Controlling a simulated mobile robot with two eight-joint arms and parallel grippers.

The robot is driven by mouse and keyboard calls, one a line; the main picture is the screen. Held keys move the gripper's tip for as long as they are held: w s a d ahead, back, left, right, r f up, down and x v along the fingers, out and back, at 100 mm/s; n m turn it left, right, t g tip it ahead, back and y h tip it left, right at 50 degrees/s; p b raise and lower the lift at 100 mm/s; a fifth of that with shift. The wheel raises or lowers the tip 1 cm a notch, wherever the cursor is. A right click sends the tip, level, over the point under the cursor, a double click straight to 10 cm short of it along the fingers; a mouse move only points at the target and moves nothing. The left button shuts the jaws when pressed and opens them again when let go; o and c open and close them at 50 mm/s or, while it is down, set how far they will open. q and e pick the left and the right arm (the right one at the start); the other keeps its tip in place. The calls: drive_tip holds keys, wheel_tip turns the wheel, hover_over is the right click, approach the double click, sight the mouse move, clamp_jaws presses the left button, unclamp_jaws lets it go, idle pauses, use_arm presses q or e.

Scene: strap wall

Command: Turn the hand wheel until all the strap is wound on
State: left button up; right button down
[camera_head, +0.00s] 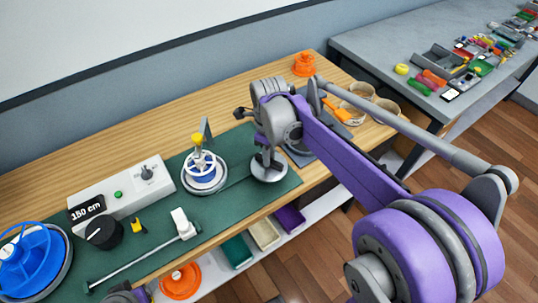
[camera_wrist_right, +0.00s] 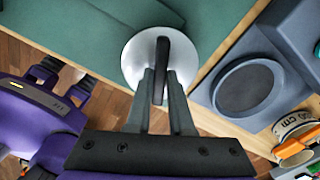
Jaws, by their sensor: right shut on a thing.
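My right gripper (camera_wrist_right: 160,88) is shut on a dark upright handle (camera_wrist_right: 161,55) that stands on a round silver disc (camera_wrist_right: 133,62). The disc (camera_head: 268,172) sits near the right end of the green mat. A round white wheel (camera_head: 203,183) with a blue ring and a yellow knob (camera_head: 197,138) stands on the mat, left of and apart from my right gripper. I cannot make out a strap for certain. A blue reel (camera_head: 32,262) stands at the left edge.
A black knob (camera_head: 104,232), yellow clip (camera_head: 138,227) and rod with a white head (camera_head: 183,222) are at front left. A grey stand (camera_wrist_right: 245,85), glass jars (camera_head: 385,108) and an orange piece (camera_head: 304,64) are on the right.

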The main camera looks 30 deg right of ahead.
drive_tip(key=shift+m, duration=0.4)
drive_tip(key=c, duration=0.8)
unclamp_jaws()
wheel_tip(320, 180, up, 11)
drive_tip(key=shift+p, duration=0.4)
